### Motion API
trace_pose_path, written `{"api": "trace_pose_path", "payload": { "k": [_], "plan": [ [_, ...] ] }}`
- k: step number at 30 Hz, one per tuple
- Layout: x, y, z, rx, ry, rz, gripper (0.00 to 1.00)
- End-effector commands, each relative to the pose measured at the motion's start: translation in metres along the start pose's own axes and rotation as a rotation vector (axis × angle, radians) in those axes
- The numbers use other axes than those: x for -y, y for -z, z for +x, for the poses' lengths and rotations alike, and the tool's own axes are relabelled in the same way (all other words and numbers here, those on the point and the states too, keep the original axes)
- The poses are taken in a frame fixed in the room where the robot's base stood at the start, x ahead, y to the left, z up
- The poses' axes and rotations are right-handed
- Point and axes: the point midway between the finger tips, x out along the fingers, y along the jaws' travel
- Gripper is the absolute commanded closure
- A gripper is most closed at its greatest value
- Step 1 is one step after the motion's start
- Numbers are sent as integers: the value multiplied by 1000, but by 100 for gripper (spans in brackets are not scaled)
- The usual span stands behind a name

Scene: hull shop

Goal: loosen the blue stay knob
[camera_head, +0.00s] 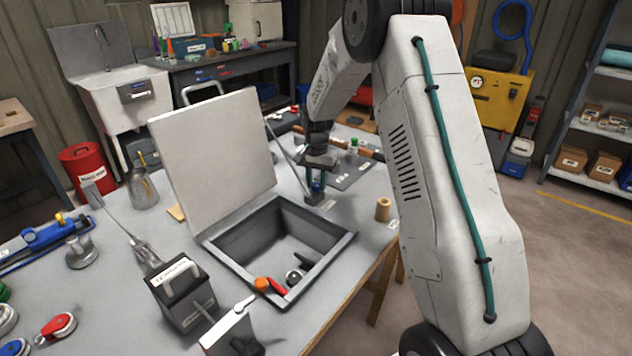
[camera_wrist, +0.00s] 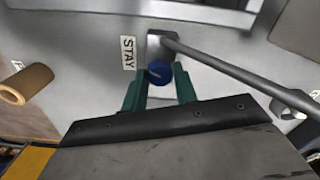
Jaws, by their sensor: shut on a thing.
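The blue stay knob (camera_wrist: 159,72) is between the two green fingers of my gripper (camera_wrist: 158,80) in the wrist view. My gripper is shut on it. In the head view, my gripper (camera_head: 316,187) reaches down beside the far right corner of the open hatch box; only a bit of blue shows there. A grey stay rod (camera_wrist: 222,67) runs from the bracket by the knob toward the right in the wrist view. A white label reading STAY (camera_wrist: 128,53) lies beside the knob. The hatch lid (camera_head: 215,160) stands tilted open above the box frame (camera_head: 330,250).
A tan roll (camera_head: 383,209) stands on the bench right of my gripper. A dark labelled case (camera_head: 183,297) stands left of the box. The bench edge is close on the right.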

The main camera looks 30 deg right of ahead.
Motion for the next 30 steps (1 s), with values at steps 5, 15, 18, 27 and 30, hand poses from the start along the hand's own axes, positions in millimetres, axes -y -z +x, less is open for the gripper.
{"api": "trace_pose_path", "payload": {
  "k": [5, 15, 18, 27, 30],
  "plan": [
    [0, 0, 0, 1, -1, -165, 94],
    [0, 0, 0, 1, -1, -488, 94],
    [0, 0, 0, 1, -1, -581, 94],
    [-1, 0, 0, 2, -1, -818, 94],
    [-1, 0, 0, 2, -1, -876, 94]
  ]
}}
